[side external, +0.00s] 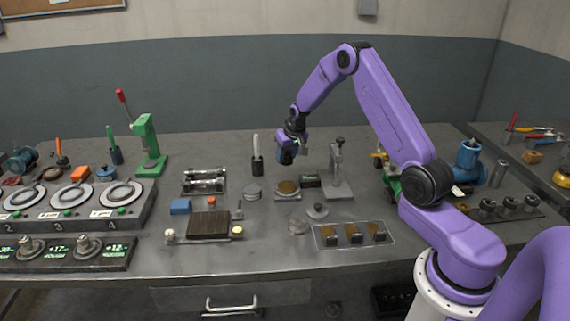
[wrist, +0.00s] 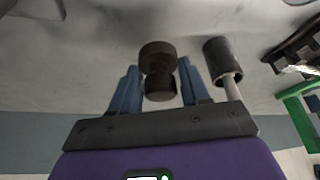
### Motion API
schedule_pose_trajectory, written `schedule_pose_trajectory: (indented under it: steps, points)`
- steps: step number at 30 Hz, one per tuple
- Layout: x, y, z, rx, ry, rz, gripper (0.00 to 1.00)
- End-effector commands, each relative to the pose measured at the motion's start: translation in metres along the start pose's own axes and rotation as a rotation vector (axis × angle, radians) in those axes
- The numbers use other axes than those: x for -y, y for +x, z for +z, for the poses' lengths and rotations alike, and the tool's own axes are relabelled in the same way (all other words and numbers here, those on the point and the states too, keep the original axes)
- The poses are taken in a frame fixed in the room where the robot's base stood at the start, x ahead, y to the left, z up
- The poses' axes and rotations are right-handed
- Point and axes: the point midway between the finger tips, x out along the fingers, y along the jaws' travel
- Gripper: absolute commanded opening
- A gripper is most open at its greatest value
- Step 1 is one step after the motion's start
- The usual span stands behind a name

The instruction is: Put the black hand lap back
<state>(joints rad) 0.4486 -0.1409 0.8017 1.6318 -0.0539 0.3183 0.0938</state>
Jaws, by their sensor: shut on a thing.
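My gripper (side external: 286,152) is above the back middle of the bench in the side view. In the wrist view, the blue fingers of my gripper (wrist: 156,90) stand on either side of the black hand lap (wrist: 158,62), a dark round piece with a wider disc and a narrower knob. The gripper is shut on it at the knob. In the side view the fingers largely hide the lap. How far it hangs above the bench is hard to tell.
A dark cup with a white-handled tool (side external: 257,160) stands just left of my gripper and shows in the wrist view (wrist: 218,60). A grey gauge stand (side external: 338,178) is to the right. A grey knobbed disc (side external: 318,211), a brown-topped round stand (side external: 288,187) and a tray (side external: 328,242) lie nearer the front.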

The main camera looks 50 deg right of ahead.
Motion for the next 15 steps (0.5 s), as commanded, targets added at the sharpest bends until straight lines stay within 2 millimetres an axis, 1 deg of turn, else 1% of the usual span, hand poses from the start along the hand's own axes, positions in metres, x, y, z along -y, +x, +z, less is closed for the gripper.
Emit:
schedule_pose_trajectory:
  steps: [1,5,8,12,15]
  points:
    - [0.0,0.004,-0.002,-0.001,0.0,0.0,0.17]
    - [0.0,0.009,-0.004,-0.002,0.0,0.0,0.17]
    - [0.0,0.018,-0.006,-0.002,0.0,0.0,0.17]
    - [0.0,0.037,0.003,0.001,-0.001,0.0,0.17]
    - [0.0,0.043,0.006,-0.001,-0.001,0.0,0.17]
